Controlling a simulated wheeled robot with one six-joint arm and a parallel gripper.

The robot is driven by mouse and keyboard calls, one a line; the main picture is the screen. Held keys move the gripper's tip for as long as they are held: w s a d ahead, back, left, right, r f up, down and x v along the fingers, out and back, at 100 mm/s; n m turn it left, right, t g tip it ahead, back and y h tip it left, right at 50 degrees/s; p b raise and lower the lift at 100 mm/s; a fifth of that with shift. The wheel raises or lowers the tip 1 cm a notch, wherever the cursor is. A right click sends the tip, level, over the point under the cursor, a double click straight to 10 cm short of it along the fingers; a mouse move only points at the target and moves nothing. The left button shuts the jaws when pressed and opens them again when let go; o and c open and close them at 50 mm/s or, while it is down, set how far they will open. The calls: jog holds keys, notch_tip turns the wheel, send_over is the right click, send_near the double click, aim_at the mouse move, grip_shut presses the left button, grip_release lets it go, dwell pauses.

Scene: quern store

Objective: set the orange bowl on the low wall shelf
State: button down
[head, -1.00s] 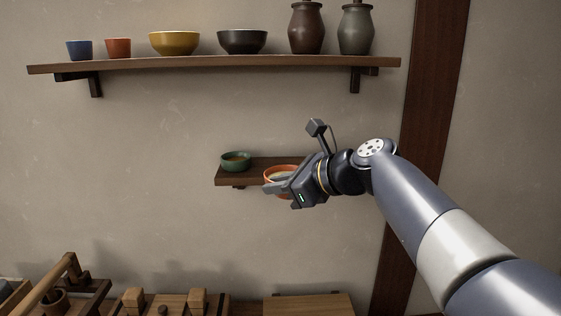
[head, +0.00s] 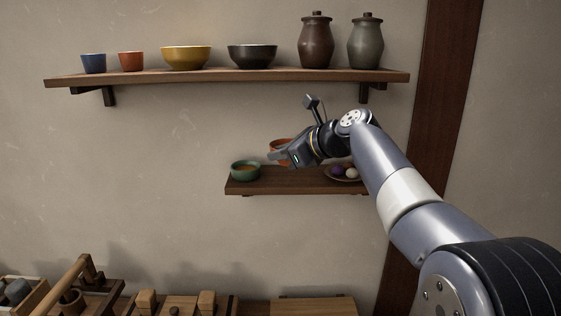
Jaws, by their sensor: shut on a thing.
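The low wall shelf (head: 290,185) is a short dark wooden board in the middle of the head view. My gripper (head: 279,157) is shut on the orange bowl (head: 279,145), in the picture above the shelf. The gripper and its fingers hide most of the bowl; a strip of its orange side shows behind them. The bowl looks roughly upright and held clear of the board, though its depth over the shelf is hard to tell. A green bowl (head: 245,171) with something brownish inside stands at the shelf's left end, left of and below my gripper.
A plate (head: 345,179) with a dark purple and a pale round thing sits on the low shelf's right part, partly behind my arm. Bare board shows between it and the green bowl. A long upper shelf (head: 230,77) holds cups, bowls and jars. Wooden gear stands below.

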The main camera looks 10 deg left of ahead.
aim_at(279, 142)
jog(key=w+p, duration=0.1)
jog(key=w, duration=0.1)
jog(key=w+a+p, duration=0.1)
jog(key=w, duration=0.3)
jog(key=shift+w+a+r+p, duration=0.15)
jog(key=shift+w+a+p, duration=0.15)
jog(key=shift+p, duration=0.1)
notch_tip(279, 142, down, 2)
jog(key=shift+w+f, duration=0.1)
jog(key=shift+f, duration=0.05)
notch_tip(279, 142, down, 4)
jog(key=shift+f, duration=0.2)
jog(key=shift+w+a+f, duration=0.1)
jog(key=shift+f, duration=0.15)
jog(key=shift+f, duration=0.1)
jog(key=c, duration=1.4)
grip_release()
jog(key=shift+c, duration=0.2)
